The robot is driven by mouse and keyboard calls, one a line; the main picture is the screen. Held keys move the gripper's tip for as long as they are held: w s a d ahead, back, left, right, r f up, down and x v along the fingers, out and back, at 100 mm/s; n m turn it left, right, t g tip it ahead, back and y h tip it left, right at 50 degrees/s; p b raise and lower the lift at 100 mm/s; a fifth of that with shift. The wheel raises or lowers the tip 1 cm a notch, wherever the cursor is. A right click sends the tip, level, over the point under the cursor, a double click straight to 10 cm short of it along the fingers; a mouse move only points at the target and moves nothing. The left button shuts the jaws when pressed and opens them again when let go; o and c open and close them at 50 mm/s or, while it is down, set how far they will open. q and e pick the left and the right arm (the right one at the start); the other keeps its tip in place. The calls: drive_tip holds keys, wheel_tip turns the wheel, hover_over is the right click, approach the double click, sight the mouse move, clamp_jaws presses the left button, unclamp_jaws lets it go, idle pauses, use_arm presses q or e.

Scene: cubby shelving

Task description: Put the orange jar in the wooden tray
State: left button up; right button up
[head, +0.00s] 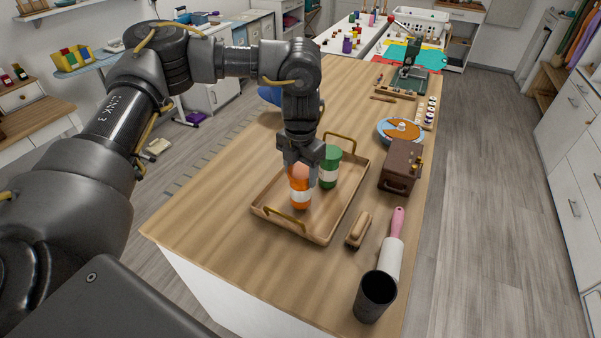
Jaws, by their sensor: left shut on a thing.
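The orange jar (300,195) has a white band and is upright over the left part of the wooden tray (317,234). My left gripper (301,170) comes down from above and is shut on the orange jar near its top. I cannot tell whether the jar's base touches the tray floor. A green jar (330,180) with a white band stands in the tray just right of and behind the orange jar. The tray has two brass handles. My right gripper is not in view.
A brush (358,229), a pink-handled lint roller (392,250) and a dark cup (374,297) are right of the tray's near end. A brown box (401,167) and a round blue-orange item (400,131) lie farther back. The tabletop (215,226) left of the tray is clear.

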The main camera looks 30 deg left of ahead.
use_arm(q)
drive_tip(key=shift+f, duration=0.75)
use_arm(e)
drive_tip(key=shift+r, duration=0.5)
use_arm(q)
drive_tip(key=shift+f, duration=0.1)
drive_tip(key=o, duration=1.3)
